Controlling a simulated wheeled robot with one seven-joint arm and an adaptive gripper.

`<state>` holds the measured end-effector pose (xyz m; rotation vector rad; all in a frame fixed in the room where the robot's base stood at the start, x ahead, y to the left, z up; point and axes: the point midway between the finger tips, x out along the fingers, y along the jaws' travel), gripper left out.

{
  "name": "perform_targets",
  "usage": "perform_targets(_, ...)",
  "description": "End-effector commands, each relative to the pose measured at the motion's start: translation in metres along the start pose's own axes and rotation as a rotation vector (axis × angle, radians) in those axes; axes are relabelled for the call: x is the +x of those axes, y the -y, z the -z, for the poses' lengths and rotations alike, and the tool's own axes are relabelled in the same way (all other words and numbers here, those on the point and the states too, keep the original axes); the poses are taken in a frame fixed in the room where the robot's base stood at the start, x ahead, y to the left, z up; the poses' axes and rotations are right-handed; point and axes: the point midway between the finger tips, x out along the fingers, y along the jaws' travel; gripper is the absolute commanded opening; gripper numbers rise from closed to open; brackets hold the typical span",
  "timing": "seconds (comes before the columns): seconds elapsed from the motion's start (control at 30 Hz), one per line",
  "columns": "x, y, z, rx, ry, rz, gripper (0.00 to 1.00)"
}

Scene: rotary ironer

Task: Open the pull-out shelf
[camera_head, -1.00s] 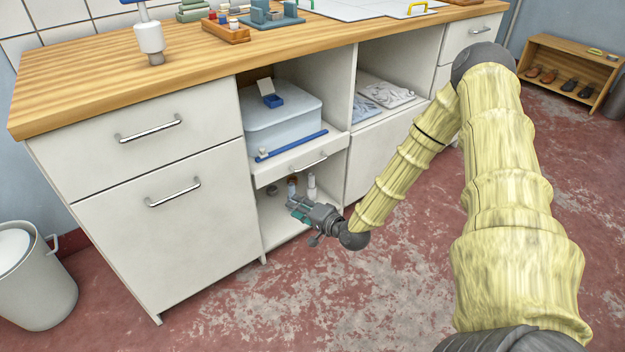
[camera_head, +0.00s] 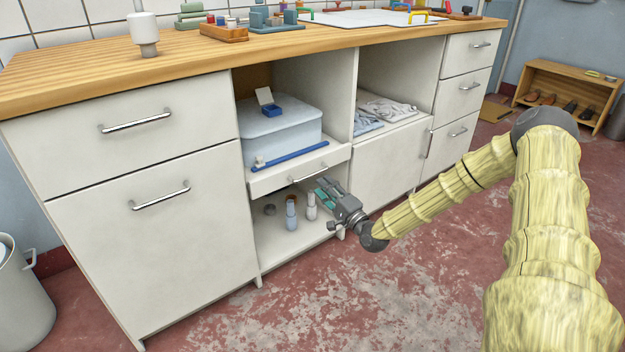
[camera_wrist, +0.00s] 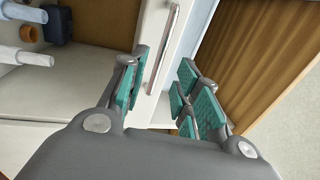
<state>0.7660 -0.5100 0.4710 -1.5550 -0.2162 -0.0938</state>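The pull-out shelf (camera_head: 270,182) is a white board with a front edge in the middle-left bay of the cabinet, and it carries a pale blue box. A metal bar handle (camera_head: 310,172) is on its front. My gripper (camera_head: 324,187) is just below and in front of the right part of this handle. In the wrist view, the handle (camera_wrist: 163,50) runs up between the two teal-padded fingers of my gripper (camera_wrist: 165,95). The fingers are apart and the gripper is open. I cannot tell whether either finger touches the bar.
Several small bottles (camera_head: 291,213) stand in the space below the shelf. A blue rod (camera_head: 290,155) lies at the front of the shelf, before the blue box (camera_head: 281,133). Closed drawers and doors flank the bay. The red floor in front is clear.

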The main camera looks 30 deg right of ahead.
Motion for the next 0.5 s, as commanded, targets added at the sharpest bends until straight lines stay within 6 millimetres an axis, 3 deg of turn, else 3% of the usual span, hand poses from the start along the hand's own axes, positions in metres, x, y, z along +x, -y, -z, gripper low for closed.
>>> perform_targets(0.3,0.049,-0.003,-0.001,-0.002,0.001,0.0,0.32)
perform_targets(0.5,0.067,-0.002,-0.001,-0.001,0.001,-0.001,0.32)
